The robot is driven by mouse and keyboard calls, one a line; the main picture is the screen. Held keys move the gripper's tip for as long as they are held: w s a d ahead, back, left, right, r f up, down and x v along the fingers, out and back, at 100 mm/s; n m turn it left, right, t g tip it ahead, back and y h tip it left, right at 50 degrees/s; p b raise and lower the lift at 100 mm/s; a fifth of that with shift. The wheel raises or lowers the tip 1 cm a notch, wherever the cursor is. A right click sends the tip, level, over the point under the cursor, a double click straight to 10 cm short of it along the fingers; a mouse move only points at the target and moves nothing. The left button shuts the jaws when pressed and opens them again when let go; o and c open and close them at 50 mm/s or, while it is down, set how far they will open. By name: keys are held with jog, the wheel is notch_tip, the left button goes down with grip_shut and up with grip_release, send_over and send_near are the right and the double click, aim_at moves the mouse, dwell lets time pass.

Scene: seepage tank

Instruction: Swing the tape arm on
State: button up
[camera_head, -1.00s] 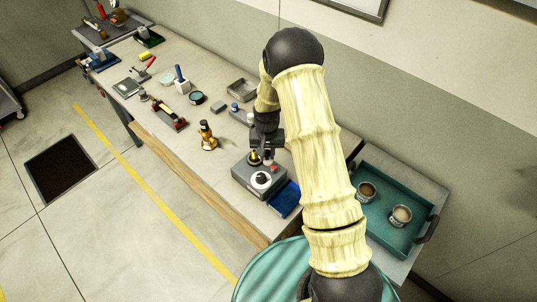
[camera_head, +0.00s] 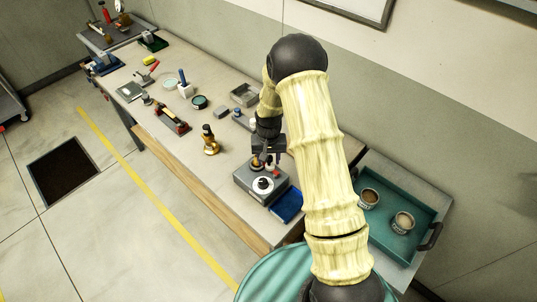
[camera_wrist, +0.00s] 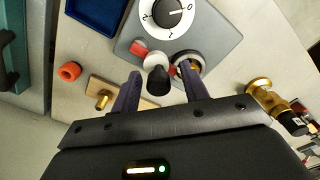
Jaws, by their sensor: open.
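A grey box (camera_head: 247,183) with a white dial (camera_head: 264,185) stands on the bench's near end. In the wrist view its grey top (camera_wrist: 215,38), numbered dial (camera_wrist: 168,14) and red part (camera_wrist: 140,48) show. A black-tipped knob with a pale base (camera_wrist: 157,78) and a brass-and-dark round part (camera_wrist: 189,62) rise by the box's edge. My gripper (camera_head: 266,158) is over the box's back side. In the wrist view my gripper (camera_wrist: 163,82) is open, its fingers either side of the black-tipped knob; contact cannot be told. I cannot tell which part is the tape arm.
A blue tray (camera_head: 287,206) lies beside the box. A brass-coloured piece (camera_head: 210,142) stands to its left. A teal tray (camera_head: 430,222) with two tins is at the right. An orange ring (camera_wrist: 69,71) and a small wooden block (camera_wrist: 97,90) lie close by.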

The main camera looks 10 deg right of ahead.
notch_tip(320, 180, up, 17)
jog(key=b, duration=0.4)
jog(key=shift+r, duration=0.2)
dwell(0.3)
jog(key=s+d+n+t, duration=0.1)
jog(key=s+d+t, duration=0.1)
jog(key=s, duration=1.8)
jog(key=shift+s+d+f+n+t, duration=0.15)
jog(key=shift+d+f+n+t, duration=0.15)
jog(key=shift+d+f, duration=0.15)
jog(key=shift+r, duration=0.1)
jog(key=shift+c, duration=1)
